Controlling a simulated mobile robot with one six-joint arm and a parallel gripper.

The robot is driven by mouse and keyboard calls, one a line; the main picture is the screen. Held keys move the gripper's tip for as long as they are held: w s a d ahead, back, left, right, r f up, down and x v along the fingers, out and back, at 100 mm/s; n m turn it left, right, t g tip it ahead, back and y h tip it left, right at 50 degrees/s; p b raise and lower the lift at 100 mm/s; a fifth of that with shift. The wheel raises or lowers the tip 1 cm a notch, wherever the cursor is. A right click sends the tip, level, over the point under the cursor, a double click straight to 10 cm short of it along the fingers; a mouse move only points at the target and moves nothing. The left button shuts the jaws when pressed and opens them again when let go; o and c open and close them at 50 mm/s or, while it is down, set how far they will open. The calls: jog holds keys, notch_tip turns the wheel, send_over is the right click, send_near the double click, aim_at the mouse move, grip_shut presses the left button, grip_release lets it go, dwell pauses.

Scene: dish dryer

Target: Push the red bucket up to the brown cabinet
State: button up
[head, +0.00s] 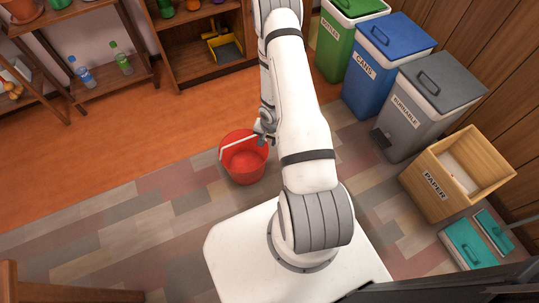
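The red bucket (242,166) stands upright on the floor, left of my arm in the head view, with its pale handle lying across its top. My gripper (264,136) is at the bucket's upper right rim, partly hidden by my arm. I cannot tell whether it touches the bucket or handle, or whether its fingers are open or shut. The brown cabinet (178,48) stands at the top of the view, with a strip of orange wooden floor between it and the bucket.
Labelled green (338,40), blue (366,90) and grey (400,138) bins and a wooden paper box (424,190) line the right side. A brown shelf (88,82) with bottles is at upper left. The floor left of the bucket is clear.

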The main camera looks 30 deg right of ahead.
aim_at(266, 159)
jog(key=shift+m+y, duration=0.3)
jog(key=f, duration=0.1)
jog(key=s+f, duration=0.1)
jog(key=f, duration=0.3)
jog(key=shift+s+a+f+b, duration=0.15)
jog(key=shift+s+a+b, duration=0.2)
jog(key=shift+a, duration=0.05)
jog(key=f+b, duration=0.1)
jog(key=f, duration=0.1)
jog(key=f+b, duration=0.1)
jog(key=f, duration=0.2)
jog(key=f+b, duration=0.1)
jog(key=f, duration=0.1)
jog(key=shift+w+a+f, duration=0.3)
jog(key=shift+f, duration=0.1)
grip_shut()
